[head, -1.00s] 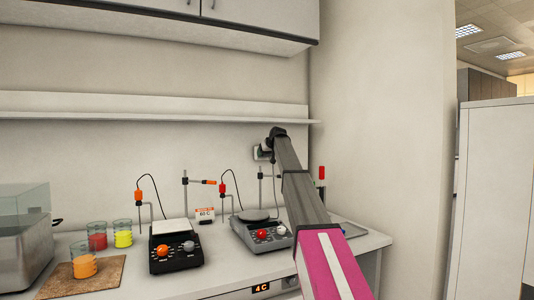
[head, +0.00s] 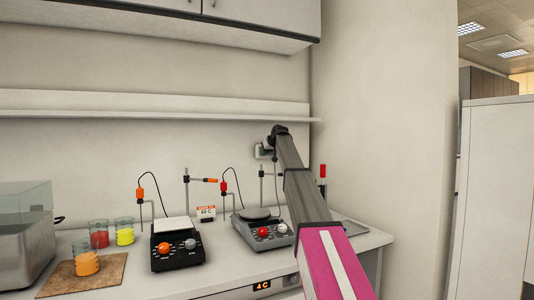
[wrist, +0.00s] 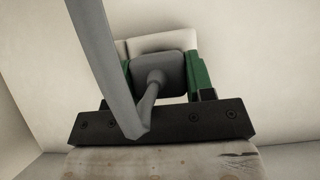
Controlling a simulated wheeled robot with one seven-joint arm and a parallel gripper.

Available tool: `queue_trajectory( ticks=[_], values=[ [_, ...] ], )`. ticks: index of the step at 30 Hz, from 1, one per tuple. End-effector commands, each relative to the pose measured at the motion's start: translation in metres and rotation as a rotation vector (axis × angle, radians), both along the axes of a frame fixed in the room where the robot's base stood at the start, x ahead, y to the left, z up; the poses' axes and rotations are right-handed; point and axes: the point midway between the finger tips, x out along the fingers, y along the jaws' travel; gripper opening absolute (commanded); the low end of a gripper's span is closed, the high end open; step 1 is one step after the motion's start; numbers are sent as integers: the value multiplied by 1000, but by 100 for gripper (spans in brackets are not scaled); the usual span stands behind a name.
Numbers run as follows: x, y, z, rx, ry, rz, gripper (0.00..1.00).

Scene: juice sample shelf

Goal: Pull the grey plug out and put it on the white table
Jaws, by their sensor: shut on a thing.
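The grey plug (wrist: 158,77) sits between the two green fingers of my gripper (wrist: 166,78) in the wrist view, and the gripper is shut on it. A grey cable runs from the plug toward the camera. The pale wall socket (wrist: 160,43) shows just behind the plug; I cannot tell whether the plug is still seated in it. In the head view the socket (head: 258,152) is on the back wall below the shelf, and my arm hides most of the plug and gripper. The white table (head: 215,262) runs along the wall below.
Two hotplate stirrers, one black (head: 177,262) and one grey (head: 262,240), stand on the table with thin stands and probes behind. Beakers of orange (head: 86,264), red and yellow liquid stand at the left, beside a glass-lidded bath (head: 22,230). A wall shelf (head: 150,118) runs above.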

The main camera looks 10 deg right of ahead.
Motion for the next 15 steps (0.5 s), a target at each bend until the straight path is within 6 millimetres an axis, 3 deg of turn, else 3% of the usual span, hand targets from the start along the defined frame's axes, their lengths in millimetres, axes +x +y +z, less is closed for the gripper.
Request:
queue_trajectory(
  ticks=[15],
  values=[
    [-6, -2, 0, 0, -1, 0, 16]
  ],
)
